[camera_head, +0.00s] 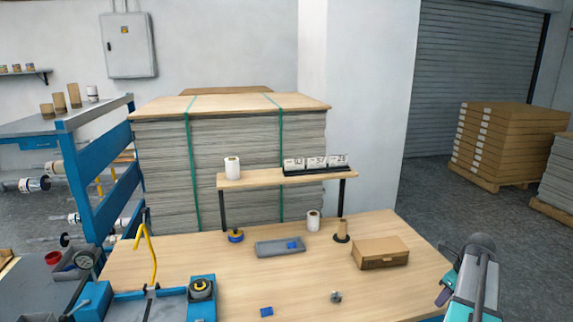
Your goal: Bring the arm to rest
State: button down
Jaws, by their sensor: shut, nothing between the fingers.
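Part of my arm (472,279), grey and teal, stands at the lower right, beside the right edge of the wooden table (205,263). Its lower part is cut off by the bottom edge of the picture. I cannot make out my gripper's fingers in this view. No object of the place is seen touching the visible part of the arm.
The table holds a cardboard box (381,253), a grey tray (272,250), a white roll (313,221) and a raised shelf (256,180). A blue device (160,305) with a yellow handle stands at the front left. The table's middle is mostly clear.

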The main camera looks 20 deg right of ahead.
jog(key=w+a+f+n+g+y+b, duration=0.1)
jog(key=a+f+n+g+b, duration=0.1)
jog(key=a+f+n, duration=1)
jog(key=w+a+f+n+g+y+b, duration=0.1)
jog(key=a+f+n+g+b, duration=0.2)
jog(key=a+f, duration=1.6)
jog(key=s+a+f+n+g+h+b, duration=0.1)
jog(key=s+a+f+n+b, duration=0.1)
jog(key=s+a+f+n, duration=0.6)
jog(key=s+a+f+n+g+h+b, duration=0.1)
jog(key=s+a+f+n+g+b, duration=0.1)
jog(key=s+a+f+n, duration=0.7)
jog(key=s+a+n, duration=0.1)
jog(key=s+a, duration=0.3)
jog(key=a, duration=0.1)
jog(key=shift+n+g, duration=0.3)
jog(key=shift+n, duration=0.1)
